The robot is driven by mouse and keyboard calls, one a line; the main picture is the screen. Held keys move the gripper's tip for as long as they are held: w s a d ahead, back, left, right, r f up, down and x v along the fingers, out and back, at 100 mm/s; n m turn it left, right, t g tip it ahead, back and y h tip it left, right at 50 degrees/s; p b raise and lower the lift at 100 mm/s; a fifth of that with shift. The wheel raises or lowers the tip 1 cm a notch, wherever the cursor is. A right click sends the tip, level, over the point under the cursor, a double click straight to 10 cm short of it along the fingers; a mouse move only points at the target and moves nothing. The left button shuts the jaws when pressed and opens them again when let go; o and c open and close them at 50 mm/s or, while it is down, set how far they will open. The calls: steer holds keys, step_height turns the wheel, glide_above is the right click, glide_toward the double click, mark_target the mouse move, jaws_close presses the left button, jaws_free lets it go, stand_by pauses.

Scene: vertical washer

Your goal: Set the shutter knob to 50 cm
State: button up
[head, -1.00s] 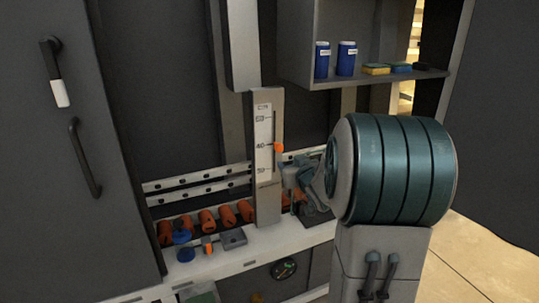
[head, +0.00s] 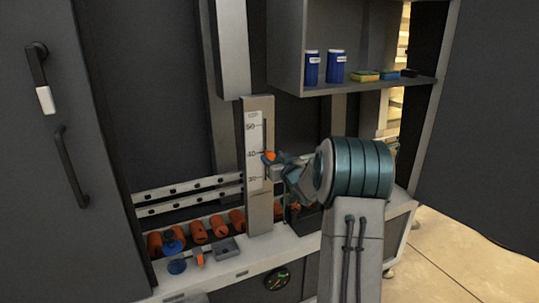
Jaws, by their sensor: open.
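The shutter knob (head: 269,156) is a small orange piece on the right edge of the upright grey post. The white scale (head: 253,140) on the post reads 50 at the top, 40 in the middle and 30 at the bottom. The knob sits close to the 40 mark. My gripper (head: 274,163) is open, with its fingertips at the knob from the right. The fingers partly cover the knob, and I cannot tell whether they touch it.
A shelf with two blue canisters (head: 323,67) and sponges (head: 372,75) hangs above my arm. A dark door with a handle (head: 65,165) stands at left.

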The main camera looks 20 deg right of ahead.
mark_target(271, 156)
steer(key=shift+w, duration=1.65)
jaws_close()
step_height(271, 156, up, 11)
steer(key=p, duration=0.5)
steer(key=shift+f, duration=0.15)
jaws_free()
steer(key=shift+s+f, duration=0.1)
